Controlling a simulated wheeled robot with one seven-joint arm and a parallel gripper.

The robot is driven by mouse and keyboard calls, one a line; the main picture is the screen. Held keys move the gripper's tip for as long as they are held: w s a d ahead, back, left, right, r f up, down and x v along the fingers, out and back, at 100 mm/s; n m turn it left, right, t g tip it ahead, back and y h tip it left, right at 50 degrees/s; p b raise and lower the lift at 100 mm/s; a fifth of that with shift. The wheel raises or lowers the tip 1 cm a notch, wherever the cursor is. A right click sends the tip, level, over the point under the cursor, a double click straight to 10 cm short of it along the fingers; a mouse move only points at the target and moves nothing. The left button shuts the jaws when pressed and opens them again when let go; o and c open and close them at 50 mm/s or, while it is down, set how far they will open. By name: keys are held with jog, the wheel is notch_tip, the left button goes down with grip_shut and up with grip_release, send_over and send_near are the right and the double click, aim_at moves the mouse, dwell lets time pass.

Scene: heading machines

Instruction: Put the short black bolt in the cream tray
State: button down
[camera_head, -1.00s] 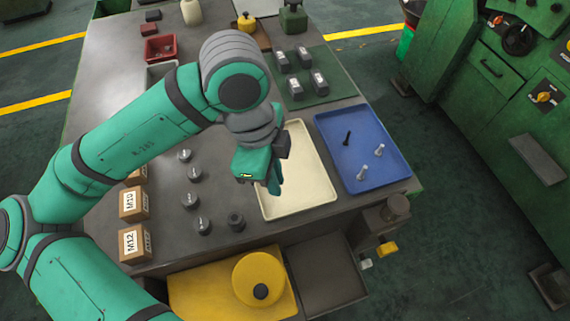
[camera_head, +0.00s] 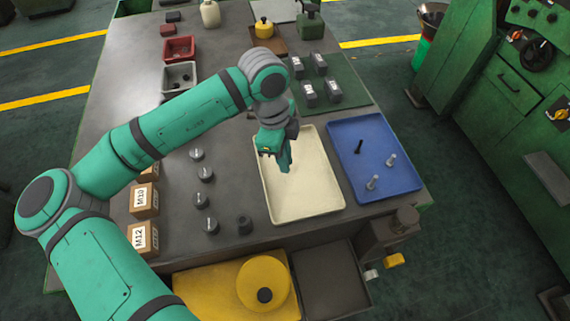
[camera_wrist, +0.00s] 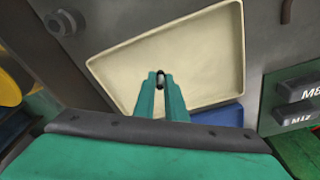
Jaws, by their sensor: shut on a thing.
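The cream tray (camera_head: 312,212) lies on the bench, with no objects seen on its visible floor. My gripper (camera_head: 286,168) is above its left-middle part, pointing down. In the wrist view the teal fingertips (camera_wrist: 160,76) are shut on a small, mostly hidden thing with a dark rim, which looks like the short black bolt (camera_wrist: 160,81). The cream tray fills the view (camera_wrist: 205,55) behind the fingers. The held thing cannot be made out in the head view.
The blue tray (camera_head: 398,180) to the right holds a black bolt (camera_head: 359,146) and two silver bolts. Several dark round pieces stand left of the cream tray. Labelled boxes (camera_head: 144,238) and a yellow plate (camera_head: 210,290) lie nearer me.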

jog(key=shift+w+f, duration=0.35)
jog(key=shift+f, duration=0.75)
jog(key=shift+w+f, duration=0.1)
jog(key=shift+f, duration=0.8)
jog(key=shift+f, duration=0.15)
jog(key=c, duration=1.8)
grip_release()
notch_tip(320, 180, up, 12)
jog(key=a, duration=0.1)
jog(key=shift+w+a, duration=0.15)
jog(key=shift+a, duration=0.25)
